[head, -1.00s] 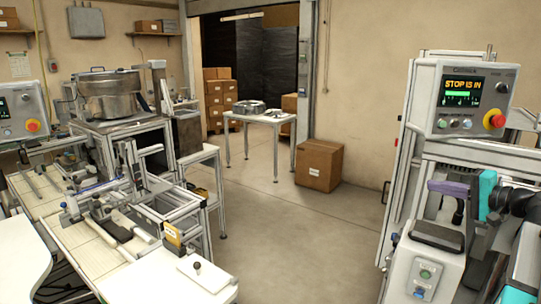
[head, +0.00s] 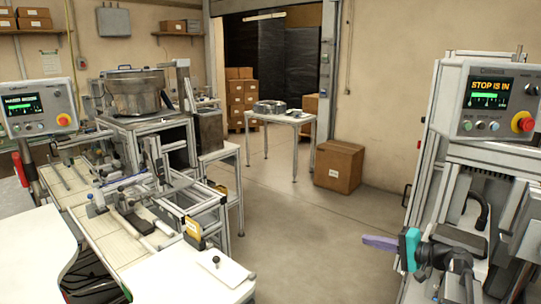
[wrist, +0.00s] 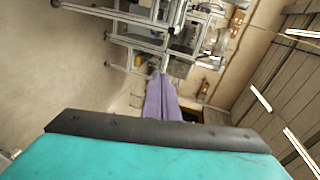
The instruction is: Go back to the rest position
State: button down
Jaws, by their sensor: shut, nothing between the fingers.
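My gripper (head: 380,243) is in the lower right of the head view, with purple fingers pointing left and a teal body behind them. The fingers are shut with nothing between them and touch nothing. In the wrist view the purple fingers (wrist: 162,98) lie together beyond the teal body, and the room appears tilted behind them. My gripper is in the air in front of the machine with the screen (head: 487,95) at the right.
A workbench (head: 110,235) with fixtures and a metal bowl (head: 135,92) stands at the left. A small table (head: 285,118) and a cardboard box (head: 339,166) stand farther back. The floor (head: 300,225) between is clear.

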jog(key=s+a+f+n+g+h+b, duration=0.1)
jog(key=s+a+f+g, duration=0.3)
jog(key=f, duration=0.8)
jog(key=s+a+f+g+h, duration=0.15)
jog(key=s+a+f, duration=0.4)
jog(key=f, duration=0.65)
jog(key=s+a+f+n+g+h+b, duration=0.1)
jog(key=s+a+f+g, duration=0.3)
jog(key=f, duration=0.9)
jog(key=s+a+f+n+g+h+b, duration=0.1)
jog(key=s+f+n+g+h, duration=0.2)
jog(key=s+f, duration=0.7)
jog(key=s+f+n+g+h+b, duration=0.1)
jog(key=s+f+n+g+h, duration=0.2)
jog(key=s+f, duration=0.8)
jog(key=s+g+h, duration=0.1)
jog(key=s, duration=0.7)
jog(key=shift+s+a+f, duration=0.15)
jog(key=shift+a+f, duration=0.1)
jog(key=shift+a, duration=0.1)
